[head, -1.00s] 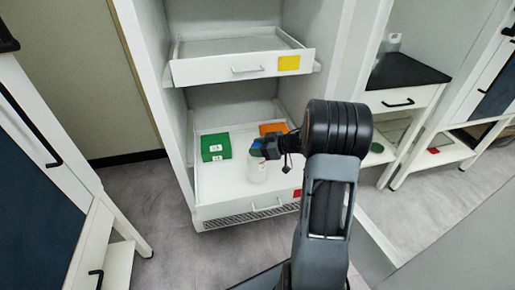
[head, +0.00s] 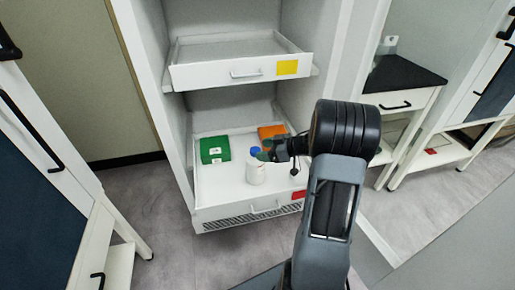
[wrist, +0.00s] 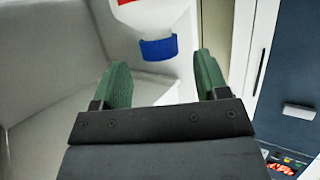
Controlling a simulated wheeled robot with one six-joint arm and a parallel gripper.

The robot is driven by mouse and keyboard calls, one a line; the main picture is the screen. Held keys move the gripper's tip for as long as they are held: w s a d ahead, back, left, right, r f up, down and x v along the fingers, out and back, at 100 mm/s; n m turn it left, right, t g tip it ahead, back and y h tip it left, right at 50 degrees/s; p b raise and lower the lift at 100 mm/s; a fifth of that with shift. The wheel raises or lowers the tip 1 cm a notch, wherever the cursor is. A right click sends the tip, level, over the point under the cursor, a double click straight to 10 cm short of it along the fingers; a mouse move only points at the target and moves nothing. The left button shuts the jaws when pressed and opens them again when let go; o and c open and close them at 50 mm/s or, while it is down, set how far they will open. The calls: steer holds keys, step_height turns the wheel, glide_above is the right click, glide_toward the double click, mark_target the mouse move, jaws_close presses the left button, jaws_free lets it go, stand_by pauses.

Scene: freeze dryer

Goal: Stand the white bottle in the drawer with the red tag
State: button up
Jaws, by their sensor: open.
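The white bottle (head: 256,173) with a blue cap stands upright in the lower drawer (head: 225,210), which is pulled out and has a red tag (head: 298,195) on its front. My gripper (head: 267,149) is at the bottle's cap end, on its right side in the head view. In the wrist view the bottle (wrist: 150,14) shows upside down at the top, with its blue cap (wrist: 158,48) beyond and between the spread green fingers. The gripper is open and holds nothing. The bottle's base is out of the wrist view.
A green box (head: 215,149) sits at the drawer's back left and an orange box (head: 271,131) at its back right, partly behind my gripper. An upper drawer (head: 210,77) with a yellow tag (head: 287,67) hangs open above. The drawer floor left of the bottle is clear.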

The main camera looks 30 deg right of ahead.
steer(key=p+v, duration=0.3)
steer(key=v, duration=0.5)
steer(key=w+a+r+m+t+h, duration=0.3)
steer(key=w+r+m+h, duration=0.25)
steer(key=r+h, duration=0.5)
steer(key=s+a+f+m+g, duration=0.2)
steer(key=s+a+g, duration=0.2)
steer(key=s+a, duration=0.3)
steer(key=s+a+f+m+g, duration=0.1)
steer(key=s+a+f+g, duration=0.2)
steer(key=s, duration=1)
steer(key=a+g, duration=0.2)
steer(key=a, duration=0.3)
steer(key=shift+a+m+g+y, duration=0.3)
steer(key=shift+m+y, duration=0.05)
